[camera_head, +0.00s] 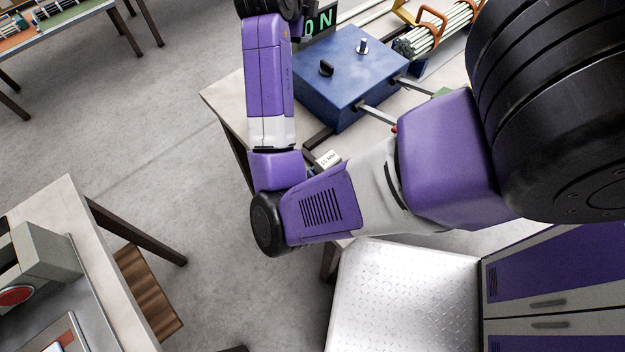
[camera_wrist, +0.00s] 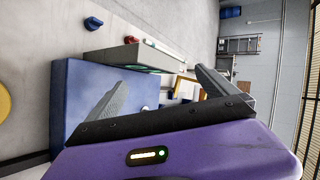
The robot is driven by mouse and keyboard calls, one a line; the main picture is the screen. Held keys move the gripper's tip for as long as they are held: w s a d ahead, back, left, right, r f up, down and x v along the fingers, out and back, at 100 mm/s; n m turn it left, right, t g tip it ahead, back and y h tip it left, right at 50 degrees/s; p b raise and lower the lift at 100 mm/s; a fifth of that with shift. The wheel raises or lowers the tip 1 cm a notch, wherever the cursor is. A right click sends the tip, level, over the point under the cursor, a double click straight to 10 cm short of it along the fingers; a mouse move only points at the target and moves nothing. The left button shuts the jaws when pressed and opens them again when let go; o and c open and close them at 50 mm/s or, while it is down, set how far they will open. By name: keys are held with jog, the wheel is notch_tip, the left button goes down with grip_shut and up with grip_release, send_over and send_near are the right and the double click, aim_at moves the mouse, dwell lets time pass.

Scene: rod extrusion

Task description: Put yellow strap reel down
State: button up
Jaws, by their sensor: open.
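A yellow rounded thing (camera_wrist: 4,102) is cut off by the left edge of the wrist view, on the pale bench surface. It may be the yellow strap reel, but too little shows to be sure. My gripper (camera_wrist: 161,77) is open, its two dark fingers wide apart, with nothing seen held between them. It is near the blue box (camera_wrist: 72,95), which also shows in the head view (camera_head: 350,75). The yellow thing is apart from my fingers. In the head view my gripper is out of the picture, past the top edge.
A display with green characters (camera_head: 320,18) stands behind the blue box. A bundle of pale rods (camera_head: 432,38) lies in orange holders at the top right. A metal-topped surface (camera_head: 405,295) and purple cabinet (camera_head: 560,275) are in front. Grey floor (camera_head: 190,140) is open at left.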

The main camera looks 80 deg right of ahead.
jog(key=w+a+r+n+t+h, duration=0.35)
jog(key=w+n+t, duration=0.3)
jog(key=n, duration=0.75)
jog(key=w+a+f+n+t+y, duration=0.1)
jog(key=a+f+n+t+y, duration=0.1)
jog(key=a+f+n+t, duration=0.35)
jog(key=w+a+f+n+t+y, duration=0.1)
jog(key=a+f+n+t+y, duration=0.15)
jog(key=a+n, duration=0.55)
jog(key=s+a+f+n+t+y, duration=0.1)
jog(key=s+a+f+n+y, duration=0.1)
jog(key=a, duration=0.4)
jog(key=s+a+f+n+y, duration=0.2)
jog(key=a+n+y, duration=0.1)
jog(key=a, duration=0.3)
jog(key=s+a+r+n+y, duration=0.1)
jog(key=s+a+n+y, duration=0.3)
jog(key=s+a, duration=1.1)
jog(key=a+y, duration=0.1)
jog(key=a, duration=0.2)
jog(key=shift+s+a, duration=0.15)
jog(key=shift+a, duration=0.05)
jog(key=shift+r+n+t, duration=0.1)
jog(key=shift+n+t, duration=0.15)
